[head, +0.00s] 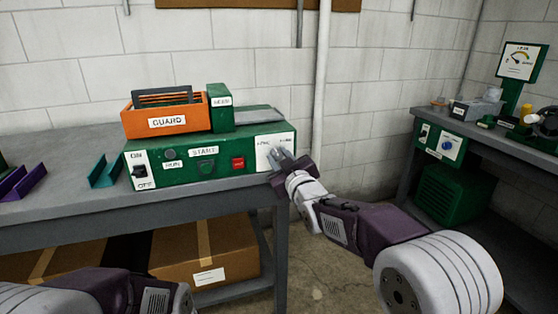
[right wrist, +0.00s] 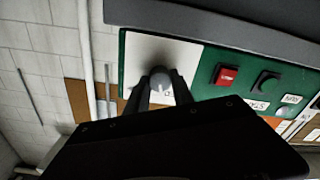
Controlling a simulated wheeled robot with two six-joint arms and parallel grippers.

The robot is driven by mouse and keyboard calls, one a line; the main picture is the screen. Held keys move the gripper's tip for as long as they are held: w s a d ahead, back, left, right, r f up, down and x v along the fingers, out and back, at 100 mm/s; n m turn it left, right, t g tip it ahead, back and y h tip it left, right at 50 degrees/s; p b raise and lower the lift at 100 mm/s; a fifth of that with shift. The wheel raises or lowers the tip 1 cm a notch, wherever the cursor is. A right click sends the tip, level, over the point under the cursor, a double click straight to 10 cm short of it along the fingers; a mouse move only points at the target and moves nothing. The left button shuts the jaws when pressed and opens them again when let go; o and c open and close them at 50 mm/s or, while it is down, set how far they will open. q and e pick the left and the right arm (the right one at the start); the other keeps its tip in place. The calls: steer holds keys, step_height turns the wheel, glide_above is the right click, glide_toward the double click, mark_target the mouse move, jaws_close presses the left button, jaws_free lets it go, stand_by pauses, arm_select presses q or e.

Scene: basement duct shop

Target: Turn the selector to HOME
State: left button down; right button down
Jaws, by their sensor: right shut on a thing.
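The green machine (head: 215,166) stands on the grey bench, and its selector panel is a white plate (head: 263,159) at the right end of the front. The plate's small lettering is too small to read surely. In the right wrist view the grey round selector knob (right wrist: 160,80) sits on the white plate between my fingertips. My right gripper (head: 284,160) is at the plate and shut on the knob; it also shows in the right wrist view (right wrist: 161,88). In the head view the gripper hides the knob, so its pointing direction cannot be told. My left gripper is out of view.
The machine front also has a red button (head: 238,163), a START button (head: 206,165) and an ON/OFF switch (head: 139,171). An orange GUARD box (head: 166,122) is on top. Teal (head: 104,172) and purple (head: 22,183) channels lie left. Cardboard boxes (head: 215,255) stand under the bench.

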steer(key=m+b, duration=0.1)
steer(key=m, duration=0.5)
steer(key=shift+f+m, duration=0.1)
steer(key=shift+m, duration=0.2)
steer(key=m, duration=0.5)
steer(key=shift+h+b, duration=0.3)
steer(key=shift+b, duration=0.1)
steer(key=shift+m, duration=0.4)
steer(key=c, duration=1.1)
jaws_free()
steer(key=v, duration=0.9)
steer(key=shift+p, duration=0.3)
